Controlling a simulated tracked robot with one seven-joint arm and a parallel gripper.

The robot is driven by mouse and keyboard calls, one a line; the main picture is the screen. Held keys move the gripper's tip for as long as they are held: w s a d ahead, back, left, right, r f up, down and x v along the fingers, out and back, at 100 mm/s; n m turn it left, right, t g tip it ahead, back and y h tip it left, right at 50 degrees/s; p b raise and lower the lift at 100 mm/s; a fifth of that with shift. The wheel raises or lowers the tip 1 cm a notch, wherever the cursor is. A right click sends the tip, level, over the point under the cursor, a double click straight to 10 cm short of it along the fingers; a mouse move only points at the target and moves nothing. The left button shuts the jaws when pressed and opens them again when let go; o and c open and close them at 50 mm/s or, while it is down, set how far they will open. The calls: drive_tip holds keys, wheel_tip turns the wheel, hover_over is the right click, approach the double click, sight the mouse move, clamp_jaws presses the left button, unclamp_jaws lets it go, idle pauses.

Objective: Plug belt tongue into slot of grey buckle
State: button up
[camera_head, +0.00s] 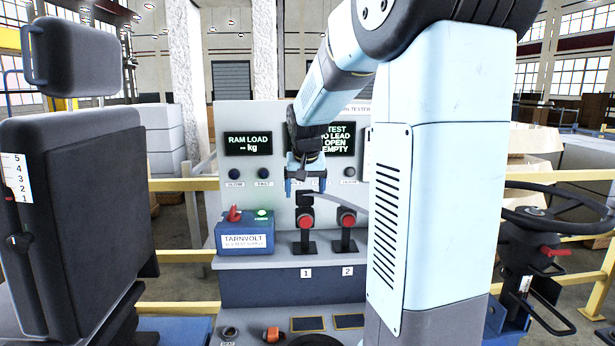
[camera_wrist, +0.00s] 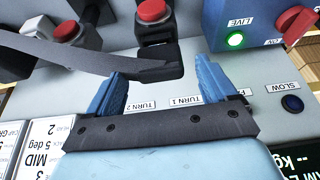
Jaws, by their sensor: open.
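Two dark buckles with red buttons stand on stalks on the bench, buckle 1 (camera_head: 306,222) and buckle 2 (camera_head: 347,218). Both show in the wrist view, buckle 1 (camera_wrist: 154,32) in the middle and buckle 2 (camera_wrist: 68,32) at the left. The belt tongue (camera_wrist: 160,68), with a dark grip, lies at the slot end of buckle 1; I cannot tell how deep it sits. The grey belt strap (camera_wrist: 70,62) runs off to the left. My gripper (camera_head: 305,190) is above buckle 1, its blue fingers apart on both sides of the tongue (camera_wrist: 161,78), with visible gaps.
A blue TARNVOLT box (camera_head: 246,238) with a red switch and lit green lamp stands left of the buckles. Behind is a grey panel with screens (camera_head: 248,144). A dark seat (camera_head: 85,200) is at the left, a steering wheel (camera_head: 560,208) at the right.

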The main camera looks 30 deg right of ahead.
sight(305, 190)
drive_tip(key=shift+x, duration=1.5)
drive_tip(key=shift+c, duration=0.2)
drive_tip(key=c, duration=1.2)
drive_tip(key=shift+c, duration=0.2)
drive_tip(key=shift+r, duration=0.15)
drive_tip(key=shift+r, duration=0.3)
drive_tip(key=shift+r, duration=2.6)
